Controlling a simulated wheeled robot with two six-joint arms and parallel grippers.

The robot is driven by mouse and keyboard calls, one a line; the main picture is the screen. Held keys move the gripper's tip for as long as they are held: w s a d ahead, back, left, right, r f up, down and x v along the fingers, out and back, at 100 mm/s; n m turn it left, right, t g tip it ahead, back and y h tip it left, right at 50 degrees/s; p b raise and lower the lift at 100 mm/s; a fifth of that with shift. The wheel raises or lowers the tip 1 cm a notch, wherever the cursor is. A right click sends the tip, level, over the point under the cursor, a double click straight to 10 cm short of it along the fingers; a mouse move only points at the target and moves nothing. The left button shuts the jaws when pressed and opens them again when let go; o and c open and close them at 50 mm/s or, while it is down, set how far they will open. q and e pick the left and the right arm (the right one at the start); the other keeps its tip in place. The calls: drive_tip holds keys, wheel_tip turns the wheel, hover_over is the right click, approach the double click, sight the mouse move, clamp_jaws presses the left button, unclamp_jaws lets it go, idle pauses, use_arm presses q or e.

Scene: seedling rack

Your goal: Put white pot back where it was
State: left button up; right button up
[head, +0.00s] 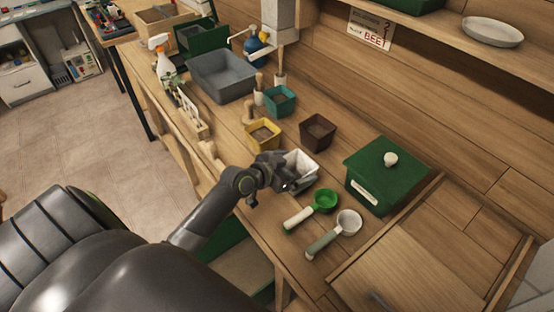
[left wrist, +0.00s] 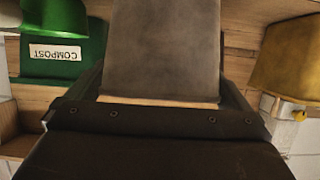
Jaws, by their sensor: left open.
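The white pot (head: 301,162) stands on the wooden bench, with its near side hidden behind my left gripper. My left gripper (head: 290,178) is at the pot, its jaws open. In the left wrist view the pot, greyish in shadow (left wrist: 163,50), fills the middle between the fingers. I cannot tell whether the fingers touch it. A yellow pot (head: 263,134), a dark brown pot (head: 317,131) and a teal pot (head: 280,100) stand beyond it. The yellow pot also shows in the left wrist view (left wrist: 288,60). My right gripper is not in view.
A green scoop (head: 324,201) and a white scoop (head: 348,222) lie just right of the gripper. The green compost box (head: 376,172) stands farther right, also in the left wrist view (left wrist: 62,65). A grey tub (head: 221,77) and spray bottle (head: 164,62) stand farther back.

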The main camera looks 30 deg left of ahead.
use_arm(q)
drive_tip(key=b+v, duration=0.1)
drive_tip(key=v, duration=1)
drive_tip(key=shift+s, duration=0.2)
